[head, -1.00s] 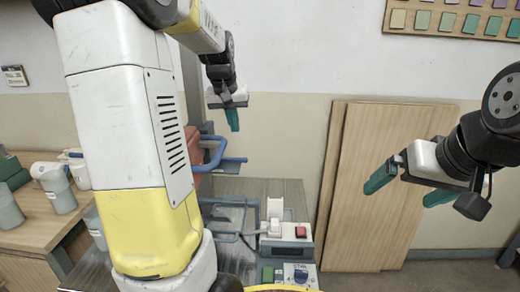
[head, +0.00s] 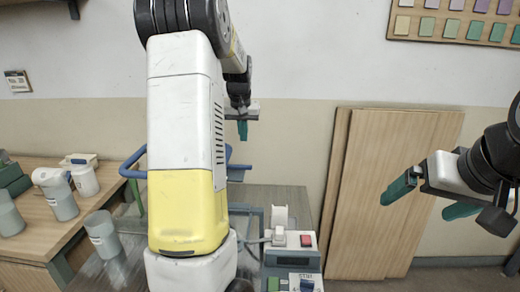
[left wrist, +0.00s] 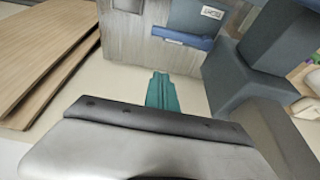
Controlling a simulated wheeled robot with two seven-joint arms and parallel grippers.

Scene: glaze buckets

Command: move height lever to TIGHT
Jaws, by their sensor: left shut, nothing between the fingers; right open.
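I cannot clearly pick out the height lever or a TIGHT mark. Blue bent tubing (head: 136,163) shows behind my left arm in the head view, partly hidden. In the left wrist view, a blue bar (left wrist: 182,37) is fixed on a grey panel (left wrist: 135,40) below a small label (left wrist: 212,12) too small to read. My left gripper (head: 242,131) is shut and empty, fingers pointing down above the blue tubing. Its teal fingers (left wrist: 161,92) point toward the panel, apart from the bar as far as I can tell. My right gripper (head: 430,199) is open and empty at the right.
A control box with a red button (head: 307,240) stands on the metal table (head: 285,197). Grey containers (head: 60,196) stand on a wooden bench (head: 35,232) at left. Wooden boards (head: 405,190) lean against the wall. Dark blocky parts (left wrist: 237,82) lie right of my left fingers.

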